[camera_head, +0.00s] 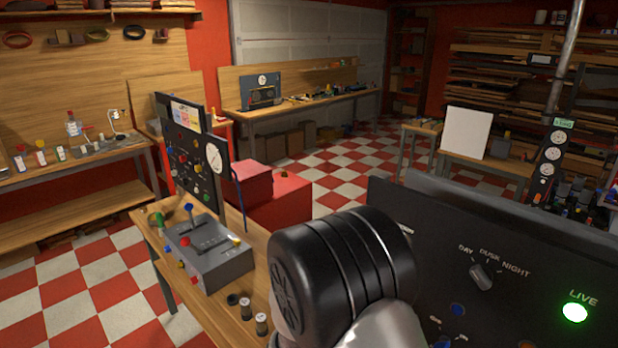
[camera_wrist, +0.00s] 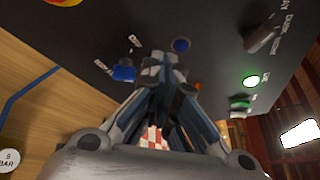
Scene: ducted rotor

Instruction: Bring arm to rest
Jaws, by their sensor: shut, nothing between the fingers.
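My gripper (camera_wrist: 160,64) shows in the wrist view with its fingers together and nothing between them. It is in front of a dark control panel (camera_head: 400,205), which fills the upper part of the wrist view (camera_wrist: 100,30). The panel bears a DAY/DUSK/NIGHT selector knob (camera_head: 482,276), a lit green LIVE lamp (camera_head: 575,312) and blue knobs. One blue knob (camera_wrist: 124,70) is just left of my fingertips and another (camera_wrist: 181,45) is just above right. I cannot tell whether the fingertips touch the panel. In the head view, my arm hides the gripper.
A wooden table (camera_head: 205,315) at left centre holds a grey lever box (camera_head: 205,250) and an upright dark gauge panel (camera_head: 185,150). A red box (camera_head: 275,195) stands behind. Checkered floor (camera_head: 85,285) is open at left. Another dark gauge panel (camera_head: 548,165) stands at right.

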